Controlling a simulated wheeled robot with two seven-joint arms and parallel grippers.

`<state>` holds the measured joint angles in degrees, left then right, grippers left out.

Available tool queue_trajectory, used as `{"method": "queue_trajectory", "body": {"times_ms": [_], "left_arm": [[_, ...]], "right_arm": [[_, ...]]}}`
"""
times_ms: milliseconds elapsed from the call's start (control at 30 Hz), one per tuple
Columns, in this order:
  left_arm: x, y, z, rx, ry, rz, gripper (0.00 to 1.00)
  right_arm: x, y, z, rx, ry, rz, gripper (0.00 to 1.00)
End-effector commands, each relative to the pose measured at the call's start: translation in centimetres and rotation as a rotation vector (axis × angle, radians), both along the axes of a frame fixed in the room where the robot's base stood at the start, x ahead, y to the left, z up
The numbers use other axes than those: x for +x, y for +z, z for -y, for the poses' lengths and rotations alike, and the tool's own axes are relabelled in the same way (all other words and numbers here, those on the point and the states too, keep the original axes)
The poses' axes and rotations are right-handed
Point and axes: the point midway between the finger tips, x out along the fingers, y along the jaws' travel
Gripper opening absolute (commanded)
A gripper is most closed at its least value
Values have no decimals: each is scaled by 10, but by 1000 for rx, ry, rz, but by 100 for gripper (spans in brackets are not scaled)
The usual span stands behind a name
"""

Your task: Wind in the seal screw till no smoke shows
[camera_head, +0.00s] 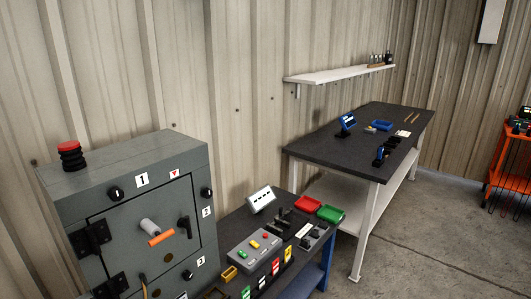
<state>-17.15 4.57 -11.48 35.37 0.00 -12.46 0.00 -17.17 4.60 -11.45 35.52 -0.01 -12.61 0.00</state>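A grey metal enclosure (130,169) stands at the left with a closed front door. Black round knobs or screws sit near the number labels: one beside label 1 (116,193), one above label 2 (207,193), and one beside label 3 (187,274). I cannot tell which is the seal screw. A grey cylinder (149,226) with an orange bar (160,238) sticks out of the door, left of a black handle (185,227). No smoke shows. Neither of my grippers is in view.
A red-and-black stacked beacon (71,155) stands on the enclosure. To its right is a low bench with a grey switch box (257,254), a red tray (307,203) and a green tray (330,213). A dark-topped table (325,146) stands behind.

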Motion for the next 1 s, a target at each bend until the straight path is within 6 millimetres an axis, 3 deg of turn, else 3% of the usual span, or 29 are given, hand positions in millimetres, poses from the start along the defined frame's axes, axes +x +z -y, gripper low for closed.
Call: {"method": "queue_trajectory", "body": {"times_ms": [167,567,1000], "left_arm": [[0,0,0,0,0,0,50],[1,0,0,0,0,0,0],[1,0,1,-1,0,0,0]], "right_arm": [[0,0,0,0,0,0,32],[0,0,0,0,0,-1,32],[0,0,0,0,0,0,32]]}}
